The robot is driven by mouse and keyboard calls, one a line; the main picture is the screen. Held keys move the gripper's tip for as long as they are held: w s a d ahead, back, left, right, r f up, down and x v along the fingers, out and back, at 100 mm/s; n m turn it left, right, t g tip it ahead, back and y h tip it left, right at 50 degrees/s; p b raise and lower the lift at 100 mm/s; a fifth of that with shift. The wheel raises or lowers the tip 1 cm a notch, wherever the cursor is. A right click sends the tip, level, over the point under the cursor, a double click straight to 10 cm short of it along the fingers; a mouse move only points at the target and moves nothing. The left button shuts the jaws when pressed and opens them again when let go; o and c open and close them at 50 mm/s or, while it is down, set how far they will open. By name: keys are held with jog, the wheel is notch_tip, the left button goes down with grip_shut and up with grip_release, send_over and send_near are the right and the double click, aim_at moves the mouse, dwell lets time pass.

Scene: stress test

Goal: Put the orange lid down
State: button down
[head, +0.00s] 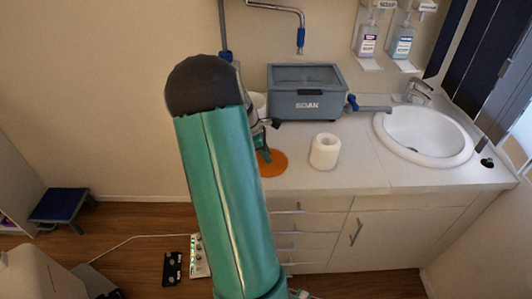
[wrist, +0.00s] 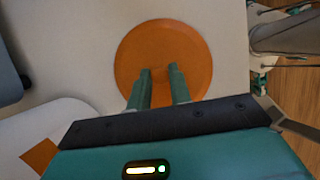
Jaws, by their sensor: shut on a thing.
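The orange lid (head: 271,163) is a flat round disc at the left end of the white counter in the head view, partly hidden by my arm. In the wrist view the orange lid (wrist: 190,50) lies below my gripper against the pale counter surface. My gripper (wrist: 160,72) has its two green fingers over the middle of the lid, with a narrow gap between them, shut on the lid. In the head view my gripper (head: 262,150) is mostly hidden behind my arm. I cannot tell whether the lid touches the counter.
Bare counter (head: 358,174) lies between roll and sink. Soap bottles (head: 368,40) hang on the wall.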

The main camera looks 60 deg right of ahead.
jog(key=shift+f, duration=0.1)
jog(key=c, duration=1.3)
grip_release()
jog(key=v, duration=1.2)
jog(key=w+a+r+m+t, duration=0.1)
jog(key=w+a+r, duration=0.2)
jog(key=a, duration=0.3)
jog(key=w+a+r+t, duration=0.2)
jog(key=w+a+r, duration=0.1)
jog(key=a, duration=0.3)
jog(key=w+a+r+m+t, duration=0.1)
jog(key=a+r+m+t, duration=0.15)
jog(key=a, duration=1.15)
jog(key=s+a+t, duration=0.1)
jog(key=s+a, duration=0.1)
jog(key=a, duration=0.5)
jog(key=s+a+m+t+y, duration=0.1)
jog(key=s+a, duration=0.2)
jog(key=a, duration=0.4)
jog(key=s+a+r+m+t+y, duration=0.1)
jog(key=s+a+t, duration=0.1)
jog(key=a, duration=0.5)
jog(key=shift+s, duration=0.4)
